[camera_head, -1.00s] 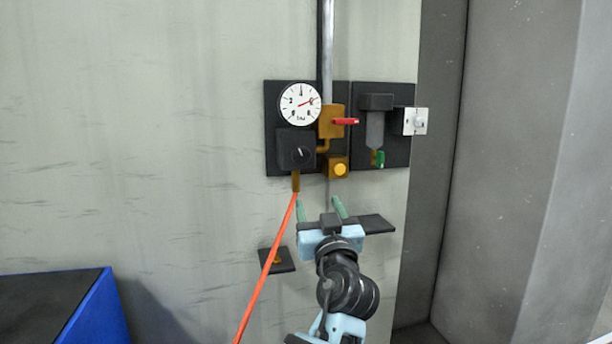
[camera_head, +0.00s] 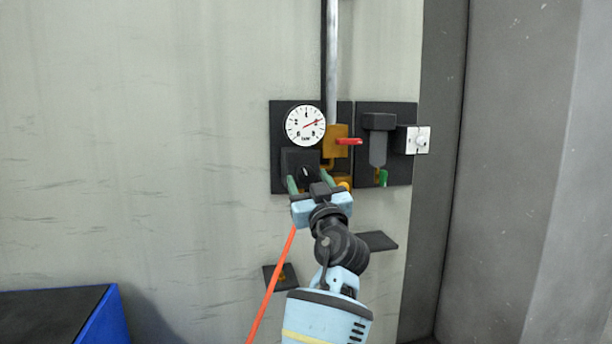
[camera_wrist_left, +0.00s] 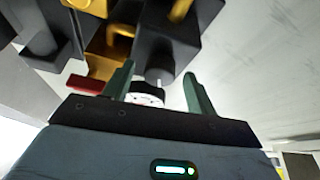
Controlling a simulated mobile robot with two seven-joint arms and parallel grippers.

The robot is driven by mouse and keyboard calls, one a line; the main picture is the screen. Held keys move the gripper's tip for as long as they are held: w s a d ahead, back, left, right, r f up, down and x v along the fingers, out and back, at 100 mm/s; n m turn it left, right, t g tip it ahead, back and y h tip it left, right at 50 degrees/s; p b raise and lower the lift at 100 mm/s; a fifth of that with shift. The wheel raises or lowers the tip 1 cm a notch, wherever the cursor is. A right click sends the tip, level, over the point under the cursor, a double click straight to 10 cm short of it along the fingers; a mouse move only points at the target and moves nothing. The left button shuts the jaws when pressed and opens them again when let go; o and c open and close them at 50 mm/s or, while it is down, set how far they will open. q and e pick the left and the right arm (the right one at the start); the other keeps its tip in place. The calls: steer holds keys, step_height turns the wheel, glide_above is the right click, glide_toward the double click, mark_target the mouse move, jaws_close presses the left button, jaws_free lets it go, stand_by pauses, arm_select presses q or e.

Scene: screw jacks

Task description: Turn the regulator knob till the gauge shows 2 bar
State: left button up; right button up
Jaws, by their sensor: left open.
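The round white gauge (camera_head: 305,125) is on the dark wall panel; its red needle points to the upper right, and its digits are too small to read surely. The regulator's dark knob (camera_head: 307,172) with a white mark sits below the gauge. My left gripper (camera_head: 309,181) is open in front of the knob, one finger to each side. In the left wrist view the knob (camera_wrist_left: 158,74) shows between the open fingertips (camera_wrist_left: 159,70), with part of the gauge (camera_wrist_left: 146,96) beyond. Whether the fingers touch the knob cannot be told. My right gripper is not in view.
A red valve lever (camera_head: 349,141) and a yellow button (camera_head: 345,183) are close right of the knob. An orange hose (camera_head: 270,285) hangs below the regulator. A filter unit (camera_head: 378,145) and white switch (camera_head: 418,140) are farther right. The left wall is clear.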

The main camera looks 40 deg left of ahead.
arm_select(q)
steer(key=shift+w+a+r, duration=0.2)
steer(key=shift+w+a, duration=0.15)
steer(key=shift+a, duration=0.1)
